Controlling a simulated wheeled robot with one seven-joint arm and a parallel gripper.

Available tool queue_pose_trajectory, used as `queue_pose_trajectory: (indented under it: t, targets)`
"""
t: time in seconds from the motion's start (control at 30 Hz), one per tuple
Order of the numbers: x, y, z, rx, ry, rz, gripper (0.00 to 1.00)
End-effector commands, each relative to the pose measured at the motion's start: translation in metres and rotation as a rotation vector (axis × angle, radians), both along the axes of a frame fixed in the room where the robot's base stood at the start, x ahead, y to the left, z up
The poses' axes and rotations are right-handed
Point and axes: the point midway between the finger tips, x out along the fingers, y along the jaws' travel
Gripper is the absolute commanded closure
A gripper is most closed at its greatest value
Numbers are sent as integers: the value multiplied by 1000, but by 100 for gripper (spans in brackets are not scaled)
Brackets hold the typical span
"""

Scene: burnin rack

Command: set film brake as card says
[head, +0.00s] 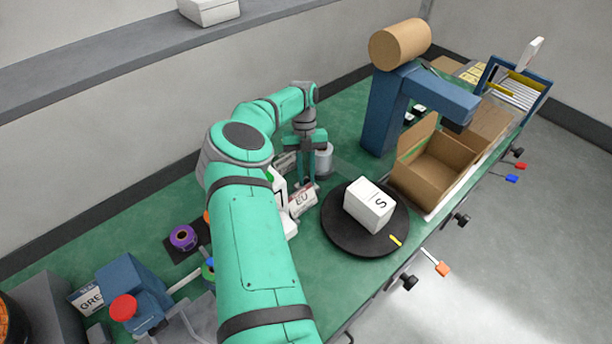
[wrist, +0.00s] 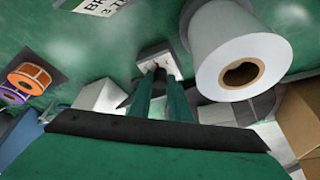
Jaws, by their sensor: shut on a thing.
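The film roll (head: 323,160) stands upright on the green bench, just right of my gripper (head: 307,182) in the head view. In the wrist view, the white film roll (wrist: 225,50) shows its brown core. A small pale plate with red marks (wrist: 172,58) lies beside the roll. My gripper (wrist: 160,78) is shut over this plate on the small film brake knob, mostly hidden between the fingertips. The knob's setting cannot be read. A white card (wrist: 95,4) with partly cut-off black print, "BRA" and "3 T", lies at the top of the wrist view.
A black turntable (head: 340,238) bears a white box marked S (head: 368,206). An open cardboard box (head: 432,170) and a blue stand (head: 384,110) with a brown roll are to the right. Purple tape (head: 182,237) and a red button (head: 123,308) are at the left.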

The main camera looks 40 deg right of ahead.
Motion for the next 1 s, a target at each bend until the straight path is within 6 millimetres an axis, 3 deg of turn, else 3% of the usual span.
queue_pose_trajectory:
  t: [0.47,0.5,0.53,0.87,1.0]
  targets:
    - [-4,0,-2,5,9,-18,100]
    - [-4,0,-1,5,8,-17,74]
    - [-4,0,-1,5,8,-17,66]
    - [-1,-1,1,2,2,-14,64]
    - [3,-3,11,3,1,-14,64]
